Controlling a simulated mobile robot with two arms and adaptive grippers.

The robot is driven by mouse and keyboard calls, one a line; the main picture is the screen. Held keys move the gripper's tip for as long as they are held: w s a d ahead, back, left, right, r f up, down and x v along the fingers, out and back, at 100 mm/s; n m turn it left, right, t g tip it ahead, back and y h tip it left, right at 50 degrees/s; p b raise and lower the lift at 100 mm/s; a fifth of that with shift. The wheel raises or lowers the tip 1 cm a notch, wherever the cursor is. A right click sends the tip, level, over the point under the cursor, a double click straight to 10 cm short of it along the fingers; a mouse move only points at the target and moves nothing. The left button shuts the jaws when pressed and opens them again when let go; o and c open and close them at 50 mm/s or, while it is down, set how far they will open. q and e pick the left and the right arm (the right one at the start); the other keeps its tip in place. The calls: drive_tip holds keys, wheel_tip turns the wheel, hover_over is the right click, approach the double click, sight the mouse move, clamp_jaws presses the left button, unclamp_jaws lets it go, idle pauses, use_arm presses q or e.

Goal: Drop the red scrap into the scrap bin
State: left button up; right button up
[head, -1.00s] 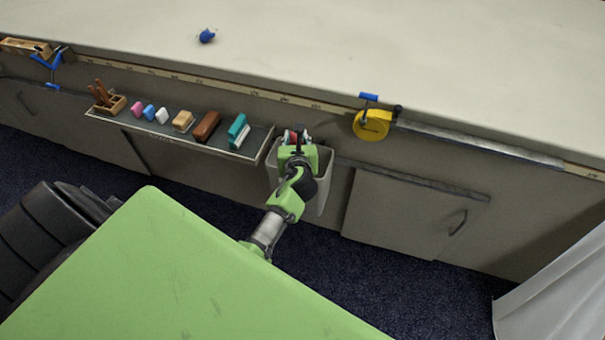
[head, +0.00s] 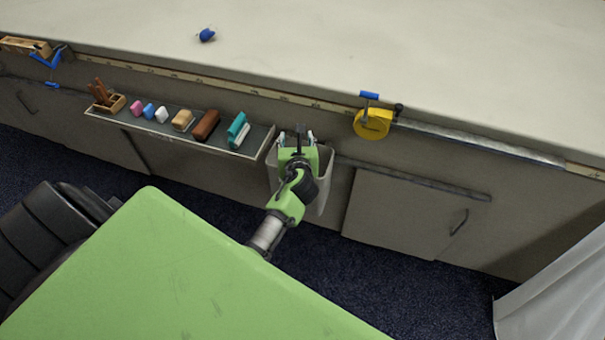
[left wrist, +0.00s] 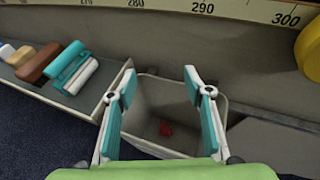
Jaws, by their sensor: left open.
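The red scrap (left wrist: 166,129) lies inside the scrap bin, low down, seen between my fingers in the left wrist view. The scrap bin (head: 325,180) is a grey open-topped container against the table's side; its rim also shows in the left wrist view (left wrist: 238,107). My left gripper (head: 297,138) is above the bin's opening, its teal-padded fingers spread wide and empty in the left wrist view (left wrist: 160,95). In the head view my gripper hides much of the bin, and the scrap does not show there. My right gripper is not in view.
A shelf (head: 185,140) left of the bin holds erasers, blocks and a wooden holder (head: 106,100). A yellow tape measure (head: 372,123) hangs at the table edge right of the bin. A blue object (head: 207,36) lies on the otherwise clear tabletop (head: 400,50).

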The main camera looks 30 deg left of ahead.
use_arm(q)
drive_tip(key=v, duration=1.1)
drive_tip(key=s+d+f+n+g+h, duration=0.2)
drive_tip(key=s+d+f+n, duration=0.15)
drive_tip(key=f, duration=0.65)
drive_tip(key=s+d+f+n+g+h, duration=0.1)
drive_tip(key=s+d+f+n+h, duration=0.3)
drive_tip(key=f, duration=0.7)
drive_tip(key=s+d+f+n+g, duration=0.1)
drive_tip(key=s+f+n+g, duration=0.3)
drive_tip(key=f, duration=0.6)
drive_tip(key=s+f+n+g, duration=0.1)
drive_tip(key=s+f+n, duration=0.4)
drive_tip(key=s, duration=0.5)
drive_tip(key=s+f+n+g+h, duration=0.1)
drive_tip(key=s+f+n, duration=0.4)
drive_tip(key=s, duration=0.6)
drive_tip(key=s+a+f+n+g, duration=0.1)
drive_tip(key=s+f+n, duration=0.4)
drive_tip(key=s, duration=0.5)
drive_tip(key=shift+s+f+h, duration=0.15)
drive_tip(key=shift+f+h, duration=0.25)
drive_tip(key=shift+f, duration=0.3)
